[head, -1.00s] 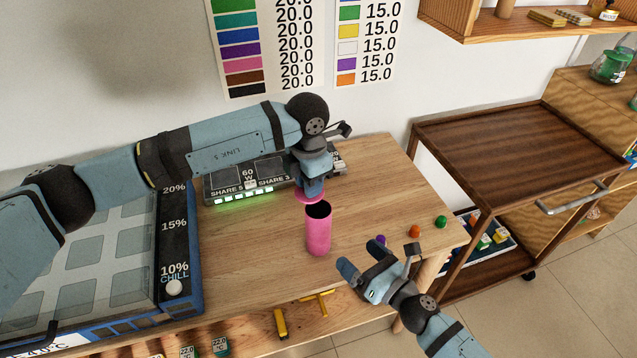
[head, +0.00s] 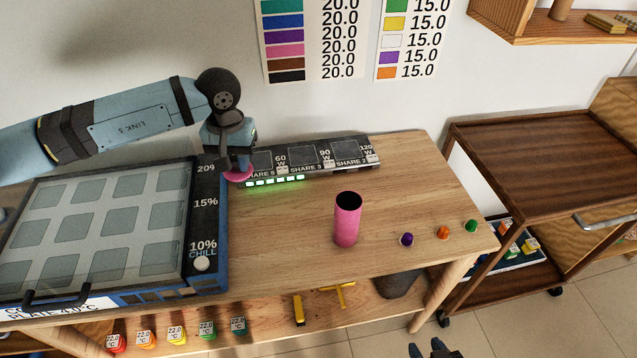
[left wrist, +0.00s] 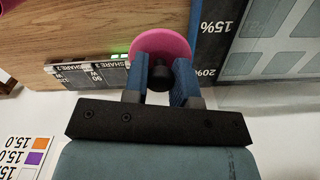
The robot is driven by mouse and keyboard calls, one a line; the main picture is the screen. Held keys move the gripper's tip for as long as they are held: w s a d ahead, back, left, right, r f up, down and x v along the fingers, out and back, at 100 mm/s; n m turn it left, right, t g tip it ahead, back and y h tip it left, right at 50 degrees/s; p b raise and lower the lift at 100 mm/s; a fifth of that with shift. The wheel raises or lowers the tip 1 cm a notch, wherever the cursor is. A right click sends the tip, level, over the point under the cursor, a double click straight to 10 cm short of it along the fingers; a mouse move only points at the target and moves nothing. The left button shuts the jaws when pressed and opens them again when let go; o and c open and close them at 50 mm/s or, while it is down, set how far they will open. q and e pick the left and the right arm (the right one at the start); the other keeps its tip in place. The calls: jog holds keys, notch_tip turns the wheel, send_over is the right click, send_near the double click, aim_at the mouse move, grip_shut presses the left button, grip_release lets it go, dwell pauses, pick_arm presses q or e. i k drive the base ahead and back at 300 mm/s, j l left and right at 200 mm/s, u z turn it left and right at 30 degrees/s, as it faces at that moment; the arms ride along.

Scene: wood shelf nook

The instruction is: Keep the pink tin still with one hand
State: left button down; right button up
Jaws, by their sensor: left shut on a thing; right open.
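The pink tin (head: 346,228) stands upright on the wooden table, its dark open top facing up. No gripper touches it. My left gripper (head: 239,165) is shut on the dark knob of a round pink lid (head: 238,176), left of the tin, by the chill plate's right edge. The left wrist view shows the lid (left wrist: 163,42) beyond the blue fingers, with the knob between them.
A chill plate (head: 200,225) fills the table's left side. A black power strip (head: 345,153) with green lights lies at the back. Purple (head: 407,240), orange (head: 443,233) and green (head: 471,226) small balls sit to the right. A brown cart (head: 540,150) stands beyond.

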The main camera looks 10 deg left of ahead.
aim_at(348, 204)
jog(key=i+j+z, duration=0.2)
jog(key=i+j, duration=0.15)
jog(key=z, duration=1.2)
jog(key=i+j, duration=0.05)
